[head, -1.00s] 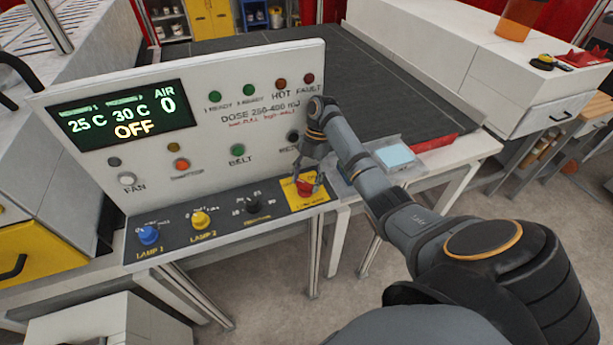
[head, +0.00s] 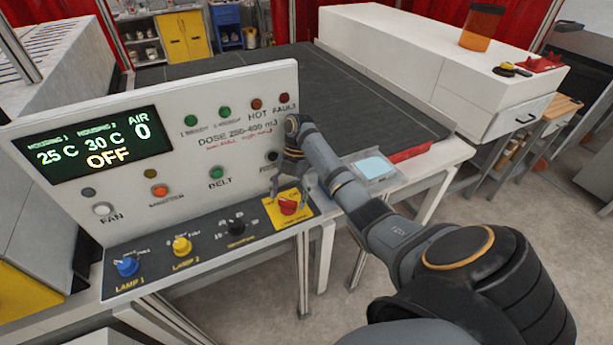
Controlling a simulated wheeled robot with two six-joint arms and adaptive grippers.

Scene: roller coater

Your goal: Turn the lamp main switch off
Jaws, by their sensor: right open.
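The lamp main switch (head: 288,207) is a red rotary knob on a yellow plate at the right end of the sloping dark control strip. My right gripper (head: 289,192) is open, with its fingers pointing down just above and behind the red knob. I cannot tell whether a fingertip touches it. The fingers partly cover the plate's lettering, so the knob's setting is hard to read. The display (head: 92,144) on the upright panel reads 25 C, 30 C, OFF and AIR 0. My left gripper does not show.
Left of the red knob on the strip are a black knob (head: 236,226), a yellow knob (head: 181,245) and a blue knob (head: 127,267). The upright panel (head: 150,120) with buttons stands behind. A dark conveyor belt (head: 300,85) lies beyond, and a small tray (head: 375,167) sits right of my gripper.

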